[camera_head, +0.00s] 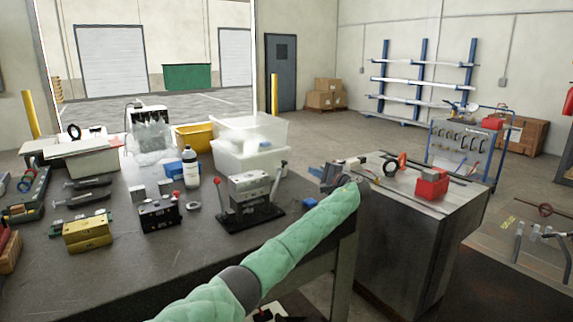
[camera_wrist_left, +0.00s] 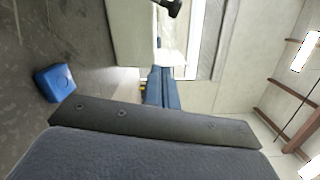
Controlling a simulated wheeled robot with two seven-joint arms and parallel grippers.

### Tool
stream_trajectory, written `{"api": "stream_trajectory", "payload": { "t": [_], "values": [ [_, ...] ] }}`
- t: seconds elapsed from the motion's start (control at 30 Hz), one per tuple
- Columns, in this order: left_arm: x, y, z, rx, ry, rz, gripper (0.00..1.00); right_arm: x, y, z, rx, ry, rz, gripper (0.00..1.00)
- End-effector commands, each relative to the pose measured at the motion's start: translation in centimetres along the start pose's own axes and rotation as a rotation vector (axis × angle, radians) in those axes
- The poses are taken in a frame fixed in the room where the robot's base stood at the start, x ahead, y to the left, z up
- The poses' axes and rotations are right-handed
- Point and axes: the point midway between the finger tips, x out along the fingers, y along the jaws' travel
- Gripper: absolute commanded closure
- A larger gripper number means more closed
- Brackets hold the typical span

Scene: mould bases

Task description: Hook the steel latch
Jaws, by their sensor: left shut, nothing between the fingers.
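My left arm, in a green sleeve, comes in from the bottom. My left gripper (camera_head: 338,172) is right of the mould, beyond the bench's right edge and near the metal cabinet; it is shut and empty. A blue block (camera_wrist_left: 55,82) shows at left in the left wrist view. My right gripper is not in view.
Left of the mould are a black block (camera_head: 159,215), a brass block (camera_head: 87,233) and a white bottle (camera_head: 191,168). Clear bins (camera_head: 250,132) stand behind. A red block (camera_head: 432,184) lies on the metal cabinet (camera_head: 400,235) at right. The bench's front middle is clear.

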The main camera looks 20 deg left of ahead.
Motion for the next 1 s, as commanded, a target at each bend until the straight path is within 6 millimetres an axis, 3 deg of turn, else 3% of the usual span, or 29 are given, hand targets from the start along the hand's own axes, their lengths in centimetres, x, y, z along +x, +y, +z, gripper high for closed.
{"api": "stream_trajectory", "payload": {
  "t": [0.47, 1.0],
  "values": [
    [0.5, -0.2, 0.1, 0.001, -0.002, -0.001, 1.00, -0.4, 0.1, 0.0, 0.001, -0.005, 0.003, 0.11],
    [7.5, -0.3, 0.1, 0.001, -0.001, -0.001, 1.00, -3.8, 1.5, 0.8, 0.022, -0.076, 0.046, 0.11]
  ]
}}
